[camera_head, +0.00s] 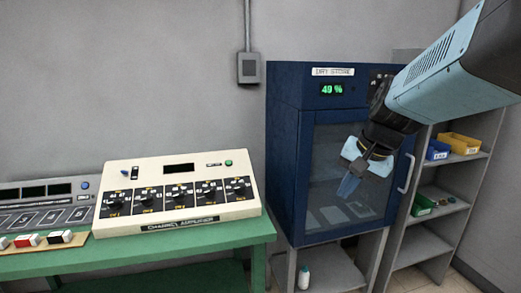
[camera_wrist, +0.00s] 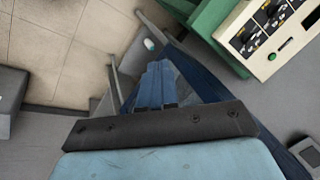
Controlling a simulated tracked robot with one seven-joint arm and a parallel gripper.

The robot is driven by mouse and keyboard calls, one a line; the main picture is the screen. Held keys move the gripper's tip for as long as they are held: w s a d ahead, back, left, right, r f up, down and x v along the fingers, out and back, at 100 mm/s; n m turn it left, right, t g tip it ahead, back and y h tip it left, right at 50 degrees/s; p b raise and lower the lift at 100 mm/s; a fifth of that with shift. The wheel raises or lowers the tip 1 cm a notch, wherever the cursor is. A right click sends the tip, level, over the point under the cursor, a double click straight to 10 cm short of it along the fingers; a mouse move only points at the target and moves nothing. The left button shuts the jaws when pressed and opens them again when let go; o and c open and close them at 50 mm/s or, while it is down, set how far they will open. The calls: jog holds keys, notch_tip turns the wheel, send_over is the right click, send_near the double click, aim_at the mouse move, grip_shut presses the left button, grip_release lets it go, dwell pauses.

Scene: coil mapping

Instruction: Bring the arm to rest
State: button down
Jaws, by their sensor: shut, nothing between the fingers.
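My gripper (camera_head: 348,186) hangs at the end of my raised arm, in front of the blue dry storage cabinet (camera_head: 285,165) in the head view. Its fingers point down and to the left, close together with nothing between them. In the wrist view my gripper (camera_wrist: 154,68) also shows its blue fingers side by side and shut. The cabinet door behind it looks closed. I cannot tell the exact gap between my gripper and the door.
A green bench (camera_head: 190,240) on the left carries the cream charge amplifier (camera_head: 195,213) and a grey panel (camera_head: 45,210). Grey shelves (camera_head: 440,225) with blue, yellow and green bins stand at the right. A white bottle (camera_head: 304,278) stands under the cabinet.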

jog(key=s+d+r+n+t+h, duration=0.2)
jog(key=s+d+n, duration=0.2)
jog(key=s, duration=0.5)
jog(key=shift+s+d+n+h, duration=0.15)
jog(key=shift+d+n+h, duration=0.15)
jog(key=shift+n, duration=0.4)
jog(key=c, duration=1.9)
grip_release()
